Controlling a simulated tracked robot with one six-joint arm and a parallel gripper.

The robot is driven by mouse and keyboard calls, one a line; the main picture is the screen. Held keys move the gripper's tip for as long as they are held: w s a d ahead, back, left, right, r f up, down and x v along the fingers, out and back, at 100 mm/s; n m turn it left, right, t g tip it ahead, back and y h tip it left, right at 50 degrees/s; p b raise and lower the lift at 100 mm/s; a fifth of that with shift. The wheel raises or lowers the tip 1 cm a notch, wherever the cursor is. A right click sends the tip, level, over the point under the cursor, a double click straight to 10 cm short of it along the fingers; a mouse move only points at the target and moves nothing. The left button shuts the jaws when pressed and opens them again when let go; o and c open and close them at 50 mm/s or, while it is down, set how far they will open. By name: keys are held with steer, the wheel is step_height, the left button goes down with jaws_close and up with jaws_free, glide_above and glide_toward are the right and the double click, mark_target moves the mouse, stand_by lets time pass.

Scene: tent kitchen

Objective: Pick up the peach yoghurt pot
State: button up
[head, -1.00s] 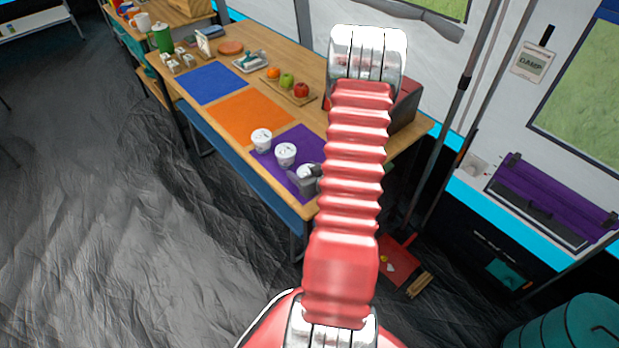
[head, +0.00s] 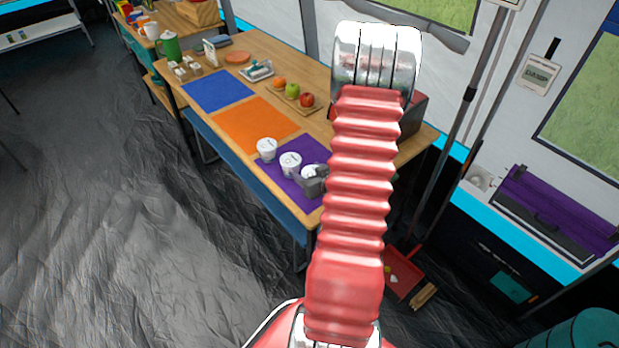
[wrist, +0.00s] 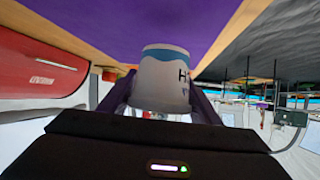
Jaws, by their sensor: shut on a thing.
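My gripper (head: 312,183) is shut on a white yoghurt pot (head: 311,171) over the purple mat (head: 283,185), near the table's front edge. In the wrist view the pot (wrist: 166,80) sits between both fingers, with a blue band near one end. Its label is mostly turned away; only a dark "H" shows, so I cannot read the flavour. The pot seems a little above the mat. Two more white pots, one in the middle (head: 290,163) and one at the left (head: 267,149), stand beside it, apart from my gripper.
An orange mat (head: 248,125) and a blue mat (head: 217,90) lie bare to the left. A board with an orange, a green apple and a red apple (head: 306,100) is behind. A red appliance (head: 412,116) stands at the table's right end, partly behind my arm.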

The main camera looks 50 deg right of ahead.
steer(key=shift+r, duration=3)
